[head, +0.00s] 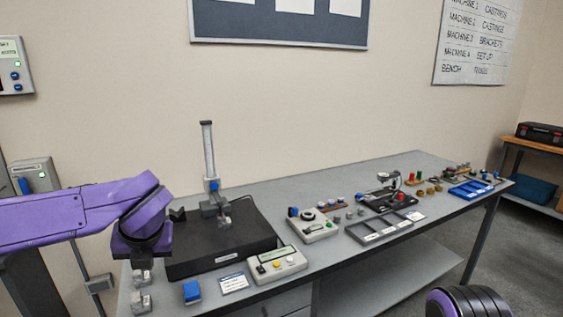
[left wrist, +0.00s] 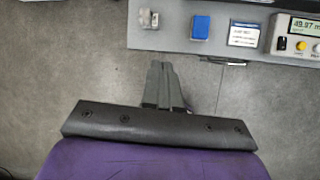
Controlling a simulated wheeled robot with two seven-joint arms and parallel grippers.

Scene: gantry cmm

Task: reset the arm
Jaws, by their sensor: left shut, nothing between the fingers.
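My left arm comes in from the left in the head view, with its purple wrist over the left end of the grey bench (head: 345,203). Its fingers cannot be made out there. In the left wrist view my left gripper (left wrist: 160,66) is shut and empty, its fingers together over the grey floor just short of the bench edge. A purple and black part of my right arm shows at the lower right of the head view; its gripper is out of view.
Near the left end are small metal pieces (head: 140,301), a blue block (head: 192,292), a card (head: 233,283), a display box (head: 277,265) and a black plate (head: 222,247) bearing a height gauge (head: 209,165). Trays and small parts fill the bench to the right. Floor before it is clear.

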